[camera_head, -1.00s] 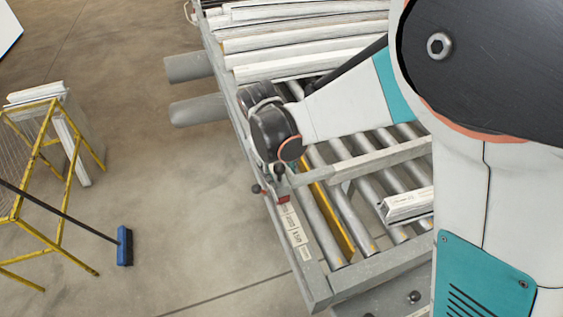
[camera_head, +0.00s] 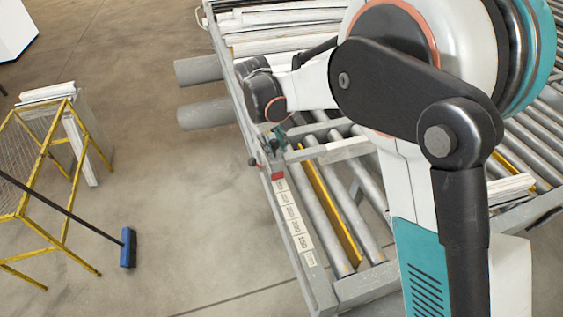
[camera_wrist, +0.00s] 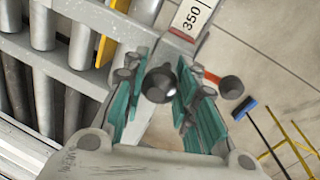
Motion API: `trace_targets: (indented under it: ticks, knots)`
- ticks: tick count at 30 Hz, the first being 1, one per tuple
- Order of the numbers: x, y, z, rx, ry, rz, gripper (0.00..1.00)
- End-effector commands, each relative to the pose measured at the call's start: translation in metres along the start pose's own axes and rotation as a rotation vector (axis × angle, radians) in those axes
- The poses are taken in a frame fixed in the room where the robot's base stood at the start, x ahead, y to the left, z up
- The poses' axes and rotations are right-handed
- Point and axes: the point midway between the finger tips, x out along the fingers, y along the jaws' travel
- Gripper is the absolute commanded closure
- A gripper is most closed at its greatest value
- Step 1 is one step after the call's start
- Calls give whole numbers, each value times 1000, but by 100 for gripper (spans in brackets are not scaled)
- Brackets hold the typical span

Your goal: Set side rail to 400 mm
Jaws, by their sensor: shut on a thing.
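The side rail (camera_head: 335,150), a grey crossbar, lies across the rollers from a carriage at the bench's left edge. My gripper (camera_head: 280,138) is over that carriage. In the wrist view its teal fingers (camera_wrist: 163,80) stand on either side of a dark round knob (camera_wrist: 160,84) and are shut on it; the exact contact is partly hidden. A red pointer piece (camera_head: 277,174) sits at the white scale strip (camera_head: 295,225). The wrist view shows "350" on the scale (camera_wrist: 190,17), close to the red piece (camera_wrist: 211,76). The exact reading cannot be told.
A yellow strip (camera_head: 333,208) runs along the rollers. White profiles (camera_head: 275,40) lie at the bench's far end. A second dark knob (camera_wrist: 231,88) is beside the fingers. A yellow frame (camera_head: 62,165) and a blue broom (camera_head: 128,247) stand left on open floor.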

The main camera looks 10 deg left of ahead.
Motion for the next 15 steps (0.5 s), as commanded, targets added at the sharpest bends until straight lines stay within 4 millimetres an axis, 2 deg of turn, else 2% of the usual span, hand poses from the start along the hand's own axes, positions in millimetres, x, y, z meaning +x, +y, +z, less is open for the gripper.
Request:
trace_targets:
  ticks: [1,6,15]
  knots:
    - [1,2,-13,0,2,0,100]
    - [2,7,-38,1,3,0,100]
    - [1,10,-52,1,4,0,100]
